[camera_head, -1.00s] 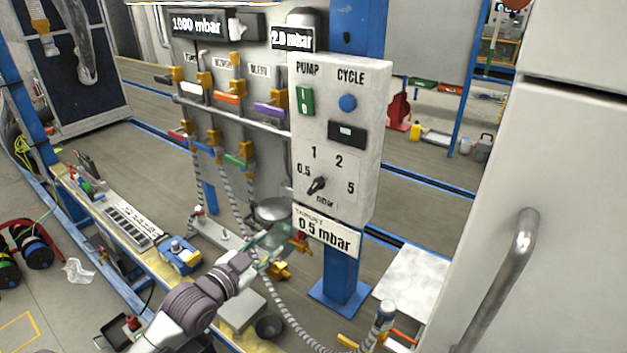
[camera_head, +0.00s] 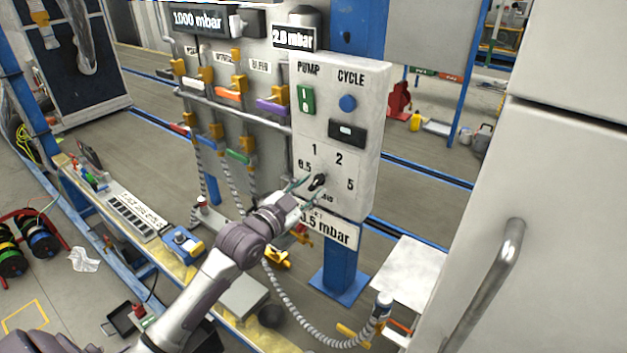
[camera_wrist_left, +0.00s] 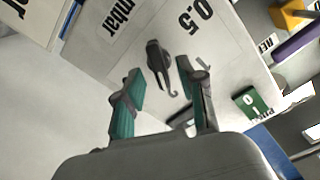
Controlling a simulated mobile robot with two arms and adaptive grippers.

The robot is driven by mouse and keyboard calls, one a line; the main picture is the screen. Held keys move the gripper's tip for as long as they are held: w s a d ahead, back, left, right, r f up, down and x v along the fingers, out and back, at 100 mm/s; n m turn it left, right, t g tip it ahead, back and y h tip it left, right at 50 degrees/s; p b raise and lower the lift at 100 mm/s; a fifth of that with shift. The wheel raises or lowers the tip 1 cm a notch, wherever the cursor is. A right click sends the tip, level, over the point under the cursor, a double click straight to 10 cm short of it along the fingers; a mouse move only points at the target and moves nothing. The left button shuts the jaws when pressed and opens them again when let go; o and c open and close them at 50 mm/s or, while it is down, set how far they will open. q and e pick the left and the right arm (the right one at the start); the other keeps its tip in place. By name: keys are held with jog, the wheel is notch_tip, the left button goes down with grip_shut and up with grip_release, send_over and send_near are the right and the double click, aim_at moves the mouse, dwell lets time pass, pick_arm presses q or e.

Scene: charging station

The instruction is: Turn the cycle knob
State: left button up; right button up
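The cycle knob (camera_head: 317,182) is a small black rotary knob on the white control panel (camera_head: 367,120), among the marks 0.5, 1, 2 and 5. In the left wrist view the knob (camera_wrist_left: 158,62) lies ahead of the fingertips, roughly between them. My left gripper (camera_head: 304,190) is at the panel's lower part, just in front of the knob. Its green-padded fingers (camera_wrist_left: 160,80) are spread with nothing held between them; I cannot tell if they touch the knob. My right gripper is not in view.
The green pump switch (camera_head: 306,99), blue cycle button (camera_head: 348,103) and a black display (camera_head: 346,133) sit above the knob. A target sign (camera_head: 338,232) hangs below, partly covered by my gripper. Valves and hoses stand left; a white cabinet with a handle (camera_head: 490,285) fills the right.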

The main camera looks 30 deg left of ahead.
pick_arm(q)
jog(key=shift+w+d, duration=0.15)
jog(key=shift+w, duration=0.7)
jog(key=shift+c, duration=0.3)
grip_shut()
